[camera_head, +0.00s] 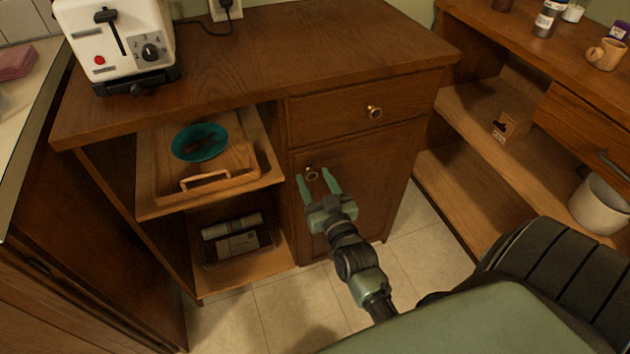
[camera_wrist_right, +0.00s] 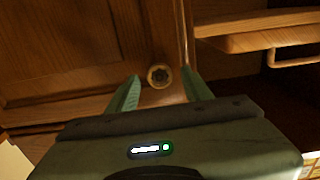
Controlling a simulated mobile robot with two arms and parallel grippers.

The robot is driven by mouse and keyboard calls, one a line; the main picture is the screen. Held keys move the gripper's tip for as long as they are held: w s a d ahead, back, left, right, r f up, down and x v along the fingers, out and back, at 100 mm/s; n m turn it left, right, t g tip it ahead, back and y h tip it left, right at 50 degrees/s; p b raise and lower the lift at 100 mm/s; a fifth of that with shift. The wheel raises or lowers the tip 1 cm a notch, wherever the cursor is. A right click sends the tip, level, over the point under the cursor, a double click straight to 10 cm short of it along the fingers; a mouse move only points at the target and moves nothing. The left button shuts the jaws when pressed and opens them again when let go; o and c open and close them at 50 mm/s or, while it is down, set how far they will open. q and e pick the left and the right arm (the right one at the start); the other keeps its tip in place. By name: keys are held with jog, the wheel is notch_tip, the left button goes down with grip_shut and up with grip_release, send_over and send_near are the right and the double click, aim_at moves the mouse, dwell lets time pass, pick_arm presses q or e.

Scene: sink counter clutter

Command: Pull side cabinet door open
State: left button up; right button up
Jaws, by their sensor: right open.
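The side cabinet door (camera_head: 366,187) is a brown wooden panel under a drawer, and it looks shut. It also shows in the right wrist view (camera_wrist_right: 70,45). Its round brass knob (camera_head: 311,174) sits near the door's upper left corner. My right gripper (camera_head: 318,182) is open, with its two green fingers pointing at the door and the knob between their tips in the head view. In the right wrist view the knob (camera_wrist_right: 159,76) shows between and just beyond the fingertips (camera_wrist_right: 160,88). I cannot tell whether the fingers touch it. My left gripper is not in view.
A drawer (camera_head: 345,108) with its own knob (camera_head: 375,113) is above the door. Left are open shelves with a wooden tray (camera_head: 172,197) and a teal bowl (camera_head: 200,142). A toaster (camera_head: 122,43) stands on top. Tiled floor (camera_head: 290,306) is clear below.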

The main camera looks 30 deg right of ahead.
grip_shut()
dwell(1.4)
